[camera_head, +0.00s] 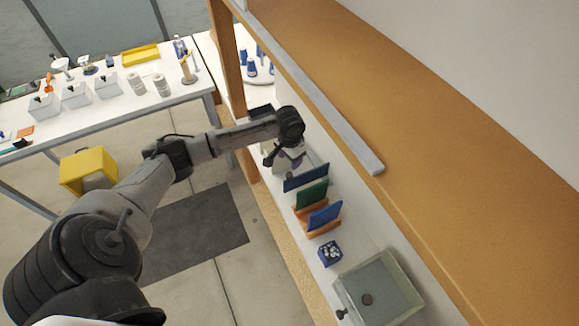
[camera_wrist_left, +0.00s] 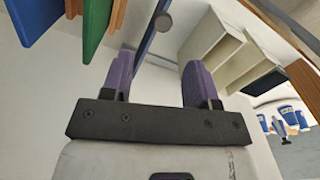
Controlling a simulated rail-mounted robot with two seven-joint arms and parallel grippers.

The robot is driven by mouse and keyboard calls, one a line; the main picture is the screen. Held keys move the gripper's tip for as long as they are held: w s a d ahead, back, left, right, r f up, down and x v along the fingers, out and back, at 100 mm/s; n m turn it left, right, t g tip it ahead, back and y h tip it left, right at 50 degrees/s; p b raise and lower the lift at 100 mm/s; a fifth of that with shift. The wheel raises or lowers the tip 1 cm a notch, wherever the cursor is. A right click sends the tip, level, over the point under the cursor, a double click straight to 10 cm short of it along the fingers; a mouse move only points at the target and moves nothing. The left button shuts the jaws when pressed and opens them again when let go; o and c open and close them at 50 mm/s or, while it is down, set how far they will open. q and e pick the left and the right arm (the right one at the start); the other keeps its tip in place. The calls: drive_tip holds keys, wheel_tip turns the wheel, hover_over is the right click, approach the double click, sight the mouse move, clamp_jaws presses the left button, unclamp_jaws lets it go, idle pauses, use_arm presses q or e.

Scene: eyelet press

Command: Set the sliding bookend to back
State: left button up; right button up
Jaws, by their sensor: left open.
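A row of upright panels stands on the white shelf below the wooden top. In the head view it has a blue panel (camera_head: 306,177) nearest my left gripper, a green panel (camera_head: 312,195), and another blue panel (camera_head: 325,214) in orange wooden holders. I cannot tell for sure which part is the sliding bookend. My left gripper (camera_head: 280,158) is at the far end of this row. In the left wrist view its purple fingers (camera_wrist_left: 158,75) are open with nothing clearly between them. A blue-grey upright strip (camera_wrist_left: 149,28) with a round knob (camera_wrist_left: 163,22) shows just beyond them.
A wooden board (camera_head: 430,130) with a grey edge strip overhangs the shelf. A dark blue block (camera_head: 329,253) and a glass-walled box (camera_head: 380,290) stand nearer on the shelf. A white table (camera_head: 110,108) with boxes is at the left, above open floor.

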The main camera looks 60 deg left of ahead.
use_arm(q)
wheel_tip(320, 180, up, 4)
drive_tip(key=shift+r, duration=0.15)
idle(0.4)
idle(0.4)
